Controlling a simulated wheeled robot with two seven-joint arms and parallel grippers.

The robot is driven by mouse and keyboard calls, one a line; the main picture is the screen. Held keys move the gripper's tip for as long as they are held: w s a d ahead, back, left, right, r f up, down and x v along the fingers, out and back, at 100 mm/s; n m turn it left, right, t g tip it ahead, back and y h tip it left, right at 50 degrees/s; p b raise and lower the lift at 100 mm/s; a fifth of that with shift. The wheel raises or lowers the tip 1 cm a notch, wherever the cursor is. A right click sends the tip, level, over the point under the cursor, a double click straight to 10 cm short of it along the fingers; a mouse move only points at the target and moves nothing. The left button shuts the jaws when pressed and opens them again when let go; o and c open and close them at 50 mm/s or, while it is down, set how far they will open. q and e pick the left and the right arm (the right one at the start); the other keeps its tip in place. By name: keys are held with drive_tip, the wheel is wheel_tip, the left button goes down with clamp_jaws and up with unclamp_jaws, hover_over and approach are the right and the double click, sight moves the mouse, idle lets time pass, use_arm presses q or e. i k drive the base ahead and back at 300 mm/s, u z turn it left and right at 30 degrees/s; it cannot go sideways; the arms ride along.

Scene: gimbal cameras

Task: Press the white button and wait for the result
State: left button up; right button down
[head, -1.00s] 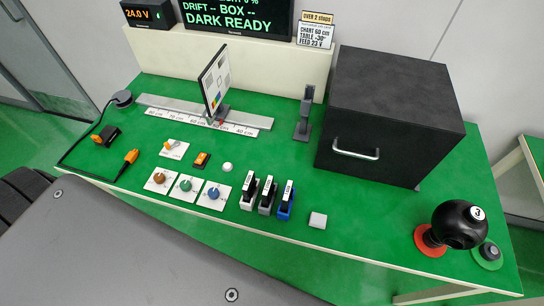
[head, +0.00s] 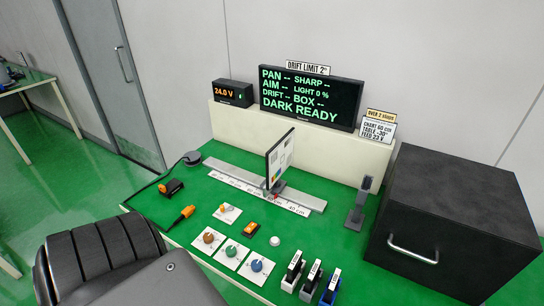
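A small round white button (head: 274,241) sits on the green bench top (head: 190,225), right of an orange rocker switch (head: 250,229). Nothing touches it. The large dark display (head: 311,98) reads PAN --, SHARP --, AIM --, LIGHT 0 %, DRIFT --, BOX -- and DARK READY. A small meter (head: 233,93) beside it shows 24.0 V. Neither gripper is in view; a dark grey link of my arm crosses the lower left.
A test chart (head: 281,160) stands on a scale rail (head: 228,178). Brown, green and blue knobs (head: 256,265) and several small camera-like modules (head: 311,278) line the front. A black box (head: 452,215) with a handle stands at right. A cable (head: 150,185) lies at left.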

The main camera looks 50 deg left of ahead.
sight(274, 240)
drive_tip(key=u, duration=0.05)
drive_tip(key=k, duration=1.15)
drive_tip(key=u, duration=1.65)
drive_tip(key=i, duration=0.5)
drive_tip(key=u, duration=0.1)
